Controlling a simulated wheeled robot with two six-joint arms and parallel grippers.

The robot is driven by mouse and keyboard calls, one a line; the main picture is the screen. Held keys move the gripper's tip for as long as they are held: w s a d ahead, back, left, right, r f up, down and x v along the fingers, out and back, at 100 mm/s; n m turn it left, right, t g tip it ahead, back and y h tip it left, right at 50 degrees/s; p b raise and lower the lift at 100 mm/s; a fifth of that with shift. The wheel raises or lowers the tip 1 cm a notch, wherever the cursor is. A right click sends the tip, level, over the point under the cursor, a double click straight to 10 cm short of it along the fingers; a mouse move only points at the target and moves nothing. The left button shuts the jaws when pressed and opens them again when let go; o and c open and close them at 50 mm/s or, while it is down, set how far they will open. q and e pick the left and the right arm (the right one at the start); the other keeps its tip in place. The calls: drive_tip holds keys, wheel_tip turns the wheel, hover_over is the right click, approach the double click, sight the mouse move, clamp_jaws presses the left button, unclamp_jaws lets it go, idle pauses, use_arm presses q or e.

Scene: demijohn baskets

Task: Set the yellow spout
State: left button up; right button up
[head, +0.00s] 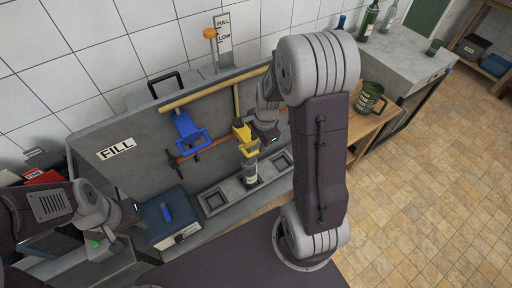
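The yellow spout (243,137) is at the back panel, below a thin yellow upright pipe and just above a grey bottle-like container (249,171). The container stands in a slotted grey trough (216,197). My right gripper (262,138) is right beside the yellow spout, on its right side. My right arm hides part of it, and I cannot tell whether its fingers touch the spout. A blue spout (187,137) is on the panel to the left. My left gripper (126,217) is low at the left, away from both spouts; its fingers are too small to read.
The grey panel (117,135) carries a FILL label and a long yellow pipe (200,94). A gauge marked FULL and LOW (224,40) stands behind. A blue-topped box (168,214) is beside the trough. A green mug (370,97) is on the wooden bench. Floor at right is clear.

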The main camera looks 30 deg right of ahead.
sight(257, 151)
drive_tip(key=f, duration=0.2)
drive_tip(key=w+f, duration=0.1)
drive_tip(key=f, duration=0.2)
drive_tip(key=shift+f+b, duration=0.15)
drive_tip(key=shift+b, duration=0.15)
drive_tip(key=shift+d+f, duration=0.15)
drive_tip(key=shift+f, duration=0.25)
drive_tip(key=shift+w, duration=0.1)
clamp_jaws()
idle(0.5)
